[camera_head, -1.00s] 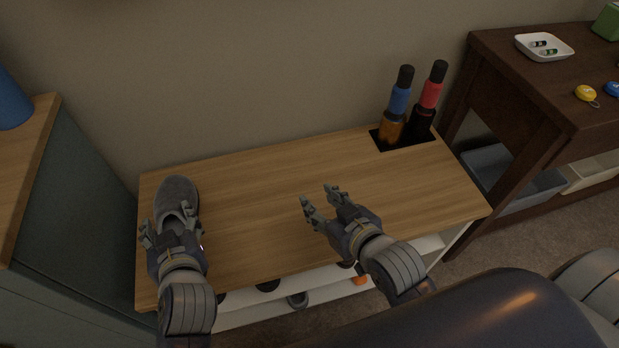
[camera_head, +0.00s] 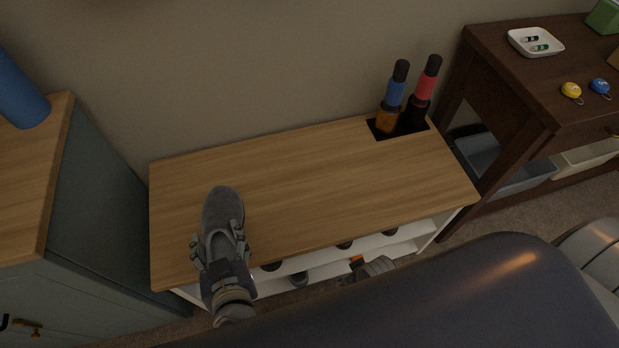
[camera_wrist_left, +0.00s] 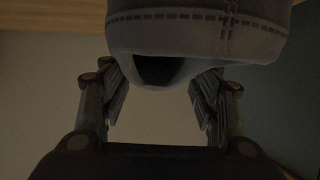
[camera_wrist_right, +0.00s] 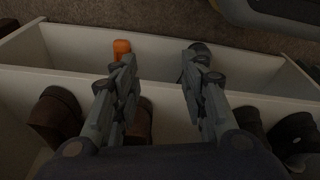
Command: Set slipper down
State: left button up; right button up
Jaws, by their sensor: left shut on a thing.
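A grey slipper (camera_head: 222,207) is over the left front part of the wooden bench top (camera_head: 310,185), toe pointing to the wall. My left gripper (camera_head: 220,245) is shut on its heel end, which is near the front edge. I cannot tell whether the slipper touches the wood. In the left wrist view the slipper's heel and dark opening (camera_wrist_left: 160,68) show between the fingers. My right gripper (camera_wrist_right: 160,65) is open and empty in the right wrist view, over the shelves below the top; in the head view it is mostly hidden by my body.
Brown shoes (camera_wrist_right: 55,115) and dark shoes (camera_wrist_right: 292,135) stand on the white shelf (camera_wrist_right: 65,80). Two bottles, blue-banded (camera_head: 393,97) and red-banded (camera_head: 420,95), stand at the bench's back right. A green cabinet (camera_head: 100,200) borders the left. The middle of the bench top is clear.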

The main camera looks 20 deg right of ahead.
pick_arm(q)
jog(key=shift+w+a, duration=0.2)
jog(key=shift+w, duration=0.1)
jog(key=shift+w+a+f, duration=0.85)
jog(key=shift+w+a, duration=0.4)
jog(key=shift+w, duration=0.95)
jog(key=shift+w+a+f, duration=0.8)
jog(key=shift+w+a, duration=0.5)
jog(key=shift+w, duration=0.9)
jog(key=shift+w+a+f, duration=0.85)
jog(key=shift+w+a, duration=0.4)
jog(key=shift+w, duration=0.95)
pick_arm(e)
jog(key=shift+s+f, duration=0.2)
jog(key=shift+f, duration=0.35)
jog(key=shift+s+f, duration=0.2)
jog(key=shift+f, duration=0.35)
jog(key=shift+r, duration=0.1)
pick_arm(q)
jog(key=o, duration=1.1)
